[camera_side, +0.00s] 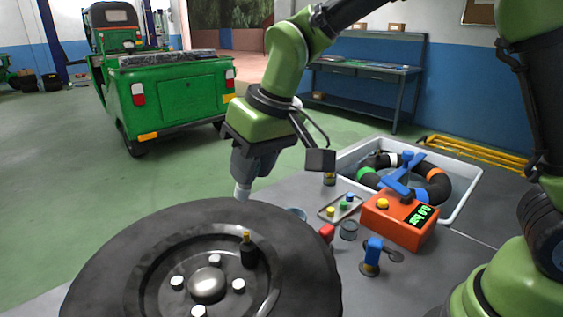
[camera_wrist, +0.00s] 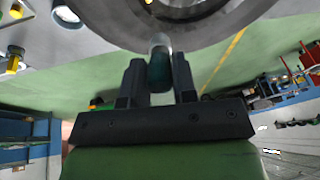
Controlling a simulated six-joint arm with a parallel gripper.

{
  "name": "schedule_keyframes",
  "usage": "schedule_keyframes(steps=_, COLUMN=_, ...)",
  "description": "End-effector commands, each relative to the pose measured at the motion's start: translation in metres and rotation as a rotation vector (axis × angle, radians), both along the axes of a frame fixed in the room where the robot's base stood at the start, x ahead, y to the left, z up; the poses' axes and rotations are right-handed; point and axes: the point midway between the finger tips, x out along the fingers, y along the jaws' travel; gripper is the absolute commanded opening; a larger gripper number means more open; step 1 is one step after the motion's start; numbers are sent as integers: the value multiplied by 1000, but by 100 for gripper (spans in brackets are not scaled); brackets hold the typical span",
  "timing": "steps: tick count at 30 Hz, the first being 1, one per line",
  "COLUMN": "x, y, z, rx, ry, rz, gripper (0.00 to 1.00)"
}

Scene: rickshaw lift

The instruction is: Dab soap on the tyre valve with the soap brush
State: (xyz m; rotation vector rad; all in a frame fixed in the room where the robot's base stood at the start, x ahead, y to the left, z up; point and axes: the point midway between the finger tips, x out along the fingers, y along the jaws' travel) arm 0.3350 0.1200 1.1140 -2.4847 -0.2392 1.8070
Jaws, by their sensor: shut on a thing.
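My gripper (camera_side: 246,178) points down above the far edge of the dark tyre (camera_side: 110,245). It is shut on the soap brush (camera_side: 242,192), whose pale tip shows below the jaws. In the wrist view my gripper (camera_wrist: 158,68) has its two fingers on either side of the brush (camera_wrist: 160,72), which has a dark teal body and a whitish end. The tyre (camera_wrist: 215,25) fills the top of that view. The tyre valve (camera_side: 248,250), dark with a brass top, stands upright on the wheel, nearer the side camera than the brush tip. The tip and valve are apart.
A green rickshaw (camera_side: 180,95) is parked far left.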

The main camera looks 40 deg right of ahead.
Motion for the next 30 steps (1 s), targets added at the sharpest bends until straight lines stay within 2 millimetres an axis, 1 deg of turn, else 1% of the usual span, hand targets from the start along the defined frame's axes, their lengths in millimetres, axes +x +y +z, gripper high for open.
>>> schedule_keyframes(steps=12, x=0, y=0, z=-42, rx=-1, ry=4, rz=0, gripper=2)
schedule_keyframes(steps=15, x=0, y=0, z=-50, rx=-1, ry=3, rz=0, gripper=2)
schedule_keyframes(steps=21, x=0, y=0, z=-56, rx=-1, ry=-1, rz=-1, gripper=2)
schedule_keyframes(steps=30, x=0, y=0, z=-57, rx=-1, ry=-1, rz=0, gripper=2)
